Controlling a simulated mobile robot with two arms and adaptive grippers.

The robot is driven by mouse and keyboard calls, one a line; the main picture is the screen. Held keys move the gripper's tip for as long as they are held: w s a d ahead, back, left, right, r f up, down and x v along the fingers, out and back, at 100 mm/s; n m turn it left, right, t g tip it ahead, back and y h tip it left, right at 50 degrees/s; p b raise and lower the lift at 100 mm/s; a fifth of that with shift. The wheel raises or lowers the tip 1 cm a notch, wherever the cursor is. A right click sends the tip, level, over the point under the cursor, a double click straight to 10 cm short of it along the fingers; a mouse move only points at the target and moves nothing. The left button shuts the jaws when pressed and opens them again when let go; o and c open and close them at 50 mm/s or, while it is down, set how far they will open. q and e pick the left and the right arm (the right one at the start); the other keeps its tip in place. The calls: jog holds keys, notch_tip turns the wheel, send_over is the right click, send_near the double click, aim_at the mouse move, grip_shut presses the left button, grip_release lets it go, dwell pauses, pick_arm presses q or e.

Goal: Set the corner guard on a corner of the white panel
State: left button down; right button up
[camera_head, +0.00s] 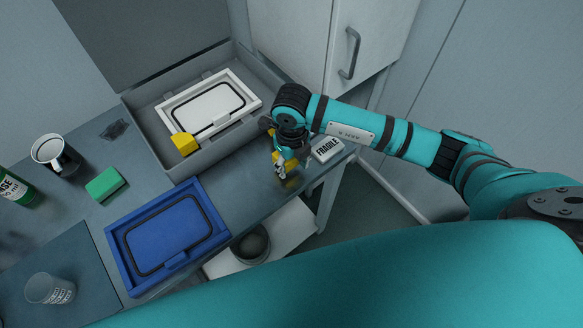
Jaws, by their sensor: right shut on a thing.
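The white panel (227,81) lies in an open grey case on the bench, with a black outline loop on its face. One yellow corner guard (184,143) sits at the panel's near-left corner. My right gripper (285,172) points down near the bench's right edge, to the right of the case and apart from the panel. It is shut on another small yellow piece (291,183), which looks like a corner guard and is partly hidden by the fingers. My left gripper is not in view.
A blue panel (115,245) lies in front of the grey case (190,168). A box marked FRAGILE (325,149) stands close to my right gripper.

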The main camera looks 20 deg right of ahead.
jog(key=s+a+r+b, duration=0.1)
jog(key=s+a, duration=0.1)
jog(key=s, duration=0.5)
jog(key=s+a+r+b, duration=0.1)
jog(key=s+a+b, duration=0.1)
jog(key=s, duration=0.6)
jog(key=shift+a+b, duration=0.3)
jog(key=shift+a, duration=0.55)
jog(key=shift+r, duration=0.1)
